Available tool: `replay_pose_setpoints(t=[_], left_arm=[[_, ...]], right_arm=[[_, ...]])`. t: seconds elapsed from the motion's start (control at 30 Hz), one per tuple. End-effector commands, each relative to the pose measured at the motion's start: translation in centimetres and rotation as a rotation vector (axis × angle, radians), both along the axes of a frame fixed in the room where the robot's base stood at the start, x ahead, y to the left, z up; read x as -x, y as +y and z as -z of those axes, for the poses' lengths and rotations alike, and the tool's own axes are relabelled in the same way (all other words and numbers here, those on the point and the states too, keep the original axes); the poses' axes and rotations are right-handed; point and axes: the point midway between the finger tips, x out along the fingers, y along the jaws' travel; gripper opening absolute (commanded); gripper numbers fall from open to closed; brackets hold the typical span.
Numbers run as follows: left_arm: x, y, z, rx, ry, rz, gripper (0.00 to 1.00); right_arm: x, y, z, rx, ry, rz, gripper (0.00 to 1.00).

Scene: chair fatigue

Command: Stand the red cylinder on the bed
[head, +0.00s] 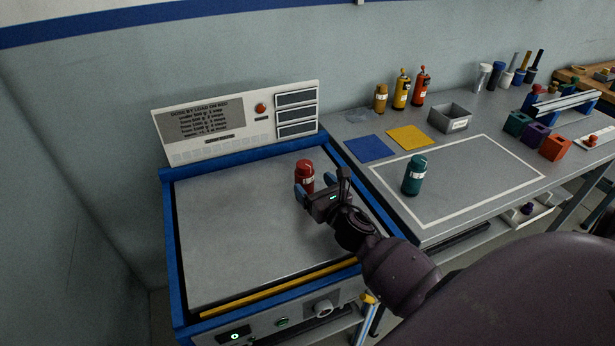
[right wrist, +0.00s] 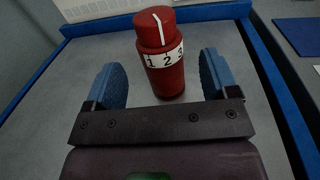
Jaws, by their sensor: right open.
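The red cylinder (head: 305,172) stands upright on the grey bed (head: 235,220) of the blue-framed machine, toward its back right. In the right wrist view the red cylinder (right wrist: 163,60) shows a white band with numbers and a white line on its top. My right gripper (head: 322,190) is open just in front of the cylinder. In the right wrist view its two blue finger pads (right wrist: 160,82) are spread to either side, with a gap between each pad and the cylinder. My left gripper is not in view.
A sign panel (head: 205,125) with an orange button stands behind the bed. On the table to the right, a teal cylinder (head: 414,175) stands inside a white outline, near blue (head: 368,148) and yellow (head: 409,138) squares and a grey bin (head: 450,118). The bed's left and front are clear.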

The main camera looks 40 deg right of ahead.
Motion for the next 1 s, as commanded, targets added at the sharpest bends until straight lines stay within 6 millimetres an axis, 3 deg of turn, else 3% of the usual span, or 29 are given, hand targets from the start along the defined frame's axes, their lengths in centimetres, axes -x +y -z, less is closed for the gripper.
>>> replay_pose_setpoints(t=[0.2, 0.4, 1.0], left_arm=[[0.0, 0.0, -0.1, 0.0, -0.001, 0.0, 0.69], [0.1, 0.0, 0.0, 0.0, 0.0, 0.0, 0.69], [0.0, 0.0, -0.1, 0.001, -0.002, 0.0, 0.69]], right_arm=[[3.9, 0.4, 0.0, -0.001, 0.0, 0.0, 0.8], [6.1, 0.6, 0.0, -0.001, 0.0, 0.0, 0.8], [6.8, 0.7, 0.0, -0.001, -0.001, 0.0, 0.8]])
